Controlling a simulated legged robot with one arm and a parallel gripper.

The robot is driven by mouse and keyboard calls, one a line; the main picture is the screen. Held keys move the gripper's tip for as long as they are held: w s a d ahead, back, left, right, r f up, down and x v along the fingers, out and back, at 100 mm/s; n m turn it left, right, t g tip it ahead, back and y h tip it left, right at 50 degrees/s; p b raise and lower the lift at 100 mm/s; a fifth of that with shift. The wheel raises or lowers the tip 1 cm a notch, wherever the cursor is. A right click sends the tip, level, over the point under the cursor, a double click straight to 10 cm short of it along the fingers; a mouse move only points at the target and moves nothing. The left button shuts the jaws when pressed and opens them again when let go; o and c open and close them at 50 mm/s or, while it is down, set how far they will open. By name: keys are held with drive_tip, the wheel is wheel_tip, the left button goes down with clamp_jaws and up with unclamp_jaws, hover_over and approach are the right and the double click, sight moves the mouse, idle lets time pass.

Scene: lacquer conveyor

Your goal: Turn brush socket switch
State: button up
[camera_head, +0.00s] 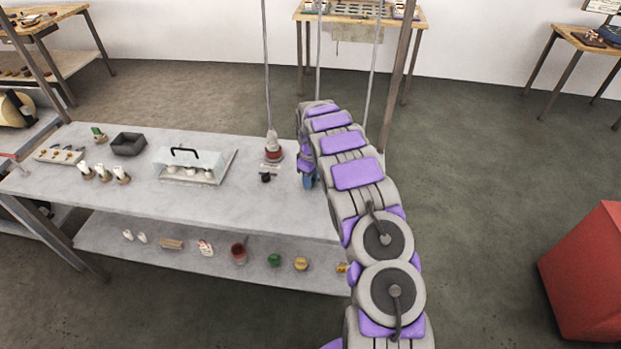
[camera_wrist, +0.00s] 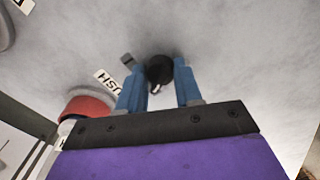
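The brush socket switch is a black round knob (camera_head: 265,177) on the grey table, in front of the red-based socket (camera_head: 274,150). In the wrist view the knob (camera_wrist: 158,69) has a small white mark and sits between my blue fingertips, beside a white label ending in "USH". My gripper (camera_head: 309,180) is open, its two fingers apart. In the head view it hangs at the table's right side, to the right of the knob with a gap between. The red socket rim (camera_wrist: 86,107) also shows left of the fingers in the wrist view.
A clear-covered tray with a black handle (camera_head: 184,155), a dark box (camera_head: 128,144) and several white-topped items stand on the table's left. Thin vertical rods rise behind the socket. A lower shelf (camera_head: 190,262) holds jars and small items. The table's front middle is clear.

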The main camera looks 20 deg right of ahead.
drive_tip(key=c, duration=0.5)
drive_tip(key=shift+r+m+p, duration=0.1)
drive_tip(key=shift+m+p, duration=0.2)
drive_tip(key=shift+p, duration=0.05)
drive_tip(key=shift+a+m+p, duration=0.1)
drive_tip(key=shift+m+p, duration=0.45)
drive_tip(key=shift+m, duration=0.05)
drive_tip(key=m+p, duration=0.2)
drive_tip(key=m, duration=0.1)
drive_tip(key=shift+r, duration=0.1)
drive_tip(key=m+p, duration=0.2)
drive_tip(key=m, duration=0.2)
drive_tip(key=shift+w, duration=0.1)
drive_tip(key=shift+m+p, duration=0.7)
drive_tip(key=shift+m, duration=0.8)
